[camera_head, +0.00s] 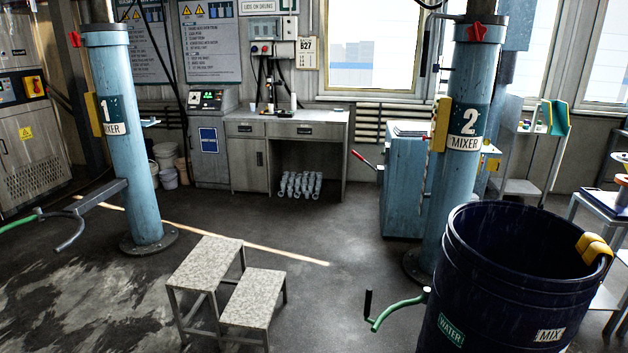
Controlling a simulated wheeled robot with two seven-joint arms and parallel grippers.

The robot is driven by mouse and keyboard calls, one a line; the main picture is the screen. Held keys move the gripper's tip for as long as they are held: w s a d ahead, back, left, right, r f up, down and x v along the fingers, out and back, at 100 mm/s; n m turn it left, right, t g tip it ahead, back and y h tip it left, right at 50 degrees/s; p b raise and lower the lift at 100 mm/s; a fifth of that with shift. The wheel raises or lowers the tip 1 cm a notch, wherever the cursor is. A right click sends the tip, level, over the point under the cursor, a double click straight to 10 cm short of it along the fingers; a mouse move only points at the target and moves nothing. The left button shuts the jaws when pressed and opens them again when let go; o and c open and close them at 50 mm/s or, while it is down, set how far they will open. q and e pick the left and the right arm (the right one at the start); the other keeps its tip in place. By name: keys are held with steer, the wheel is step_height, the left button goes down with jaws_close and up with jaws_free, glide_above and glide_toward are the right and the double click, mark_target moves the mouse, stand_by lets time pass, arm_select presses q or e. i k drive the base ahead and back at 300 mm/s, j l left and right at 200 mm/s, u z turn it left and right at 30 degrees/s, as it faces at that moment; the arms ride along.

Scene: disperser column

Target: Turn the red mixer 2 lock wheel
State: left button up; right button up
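The red mixer 2 lock wheel (476,32) sits near the top of the blue mixer 2 column (466,180), on the side facing me. The column carries a label (468,128) with a "2" and the word "MIXER". Its lower part is partly hidden by a dark blue barrel (500,290). Neither of my grippers shows in the view, so nothing is seen touching the wheel.
The barrel marked "WATER" and "MIX" stands in front of the column at right. A green bar with a black handle (368,303) juts out left of it. A step stool (205,262) stands at centre front. The mixer 1 column (118,150) is at left.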

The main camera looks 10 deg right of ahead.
mark_target(477, 33)
steer(key=i+z, duration=0.25)
steer(key=i, duration=0.6)
steer(key=i+z, duration=0.25)
steer(key=i, duration=0.6)
